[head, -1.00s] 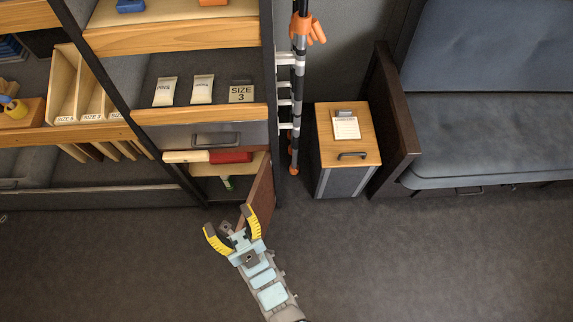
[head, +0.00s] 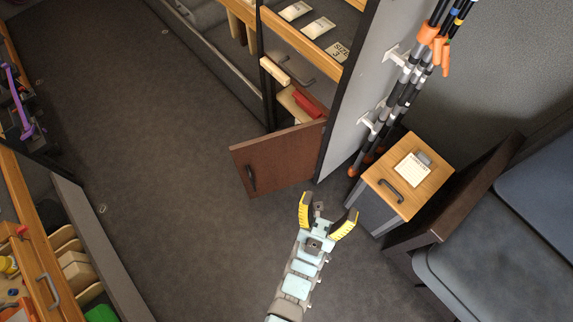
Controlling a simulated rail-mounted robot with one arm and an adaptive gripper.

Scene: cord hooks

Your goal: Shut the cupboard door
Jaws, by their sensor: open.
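The cupboard door (head: 284,163) is a brown wooden panel with a dark handle (head: 251,178). It stands wide open at the bottom of the shelf unit, swung out from its right side. Inside the cupboard opening, a red thing (head: 308,104) shows above the door's top edge; the rest of the inside is hidden. My gripper (head: 329,212) has yellow and dark fingers spread apart with nothing between them. It appears to the right of the door and apart from it in the picture, near the foot of the shelf unit's side panel.
A small wooden-topped cabinet (head: 432,168) stands right of my gripper, with a grey sofa (head: 500,255) beyond it. Poles (head: 402,92) hang on the side panel (head: 357,75). Open floor (head: 165,130) lies left of the door. Another shelf unit (head: 32,240) is at the lower left.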

